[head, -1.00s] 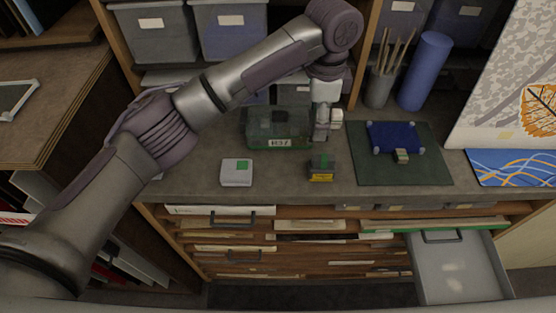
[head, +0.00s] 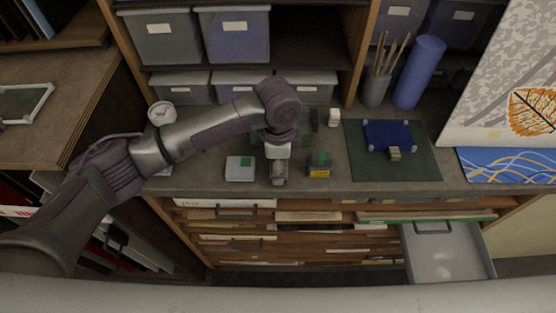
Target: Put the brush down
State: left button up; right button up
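My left gripper (head: 278,178) points down over the counter, between a pale grey box with a green square (head: 240,168) and a small dark block with a yellow label (head: 319,172). Its fingers are small and seen from above, so I cannot tell whether they are open or shut. I make out no brush in it. Several thin wooden sticks, possibly brush handles (head: 388,55), stand in a grey cup (head: 375,91) at the back right. The green container is mostly hidden behind my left arm. My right gripper is out of view.
A dark green mat (head: 422,165) carries a blue pad (head: 390,133) and a small brass-coloured block (head: 394,153). A blue roll (head: 419,70) stands by the cup. Shelf bins (head: 235,35) line the back. A drawer (head: 450,258) is open at the front right.

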pick_arm(q)
jog(key=shift+f, duration=0.1)
jog(key=o, duration=1.1)
notch_tip(320, 180, up, 12)
jog(key=b, duration=0.3)
